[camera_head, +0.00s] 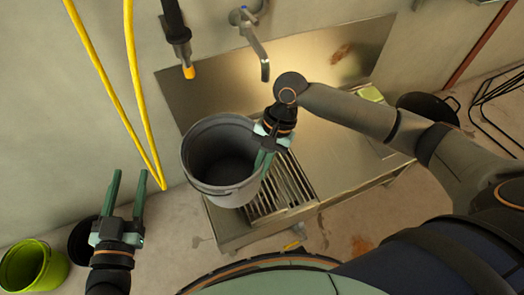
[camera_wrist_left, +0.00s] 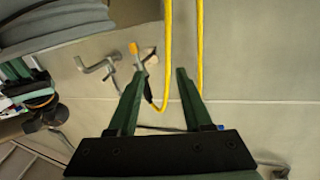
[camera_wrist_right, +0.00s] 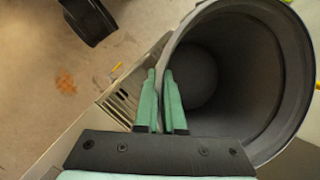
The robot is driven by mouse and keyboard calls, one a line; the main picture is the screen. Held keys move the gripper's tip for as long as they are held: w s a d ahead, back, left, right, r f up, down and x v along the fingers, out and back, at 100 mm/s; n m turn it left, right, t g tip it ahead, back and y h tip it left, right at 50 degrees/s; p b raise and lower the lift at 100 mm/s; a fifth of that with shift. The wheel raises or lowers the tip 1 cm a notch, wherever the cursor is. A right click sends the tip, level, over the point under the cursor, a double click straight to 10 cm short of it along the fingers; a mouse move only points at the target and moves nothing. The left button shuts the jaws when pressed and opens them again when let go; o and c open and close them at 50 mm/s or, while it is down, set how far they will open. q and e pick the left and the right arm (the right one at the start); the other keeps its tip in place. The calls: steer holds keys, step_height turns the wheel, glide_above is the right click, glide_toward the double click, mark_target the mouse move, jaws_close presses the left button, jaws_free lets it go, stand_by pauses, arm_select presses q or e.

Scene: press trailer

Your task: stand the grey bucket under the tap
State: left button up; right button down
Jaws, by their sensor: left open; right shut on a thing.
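The grey bucket (camera_head: 228,196) is at the left end of the steel sink unit, mouth up and a little tilted, in front of and left of the tap (camera_head: 255,45). My right gripper (camera_head: 263,165) is shut on its right rim, also seen in the right wrist view (camera_wrist_right: 162,80). The bucket looks empty and hides part of the slatted grate (camera_head: 285,190). I cannot tell whether its base touches anything. The tap's spout hangs over the back of the unit, not over the bucket's mouth. My left gripper (camera_head: 130,178) is open and empty, left of the bucket.
A black nozzle with an orange tip (camera_head: 188,70) and yellow hoses (camera_head: 132,70) hang on the wall behind. A green bucket (camera_head: 35,265) and a dark one (camera_head: 80,242) stand lower left. A black bucket (camera_head: 428,105) and dark rack (camera_head: 500,100) are at the right.

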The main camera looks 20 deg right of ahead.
steer(key=s+d+f+m+t+p, duration=0.25)
steer(key=s+m+t+p, duration=0.2)
steer(key=m, duration=0.65)
arm_select(q)
steer(key=s+f+n+g+y+b, duration=0.15)
steer(key=s+f+g, duration=0.25)
steer(key=f, duration=0.4)
steer(key=s+f+n+g+b, duration=0.1)
steer(key=s+f+g+b, duration=0.2)
steer(key=f, duration=0.6)
steer(key=w+r+m+t+b, duration=0.15)
steer(key=w+r+t, duration=0.4)
steer(key=r, duration=0.65)
steer(key=s+r+m+t+h+b, duration=0.2)
steer(key=r+m+t+h, duration=0.1)
steer(key=r, duration=0.8)
steer(key=s+d+r+m+t+h+b, duration=0.1)
steer(key=s+r+m+t+h+b, duration=0.1)
steer(key=r+m+t+h, duration=0.2)
step_height(320, 180, up, 8)
steer(key=m+h, duration=0.1)
steer(key=h, duration=0.2)
steer(key=shift+s+d+f+h, duration=0.25)
steer(key=shift+h, duration=0.1)
arm_select(e)
steer(key=w+d+f, duration=0.3)
steer(key=w+f, duration=1)
steer(key=shift+w+d+m, duration=0.25)
steer(key=shift+m, duration=0.05)
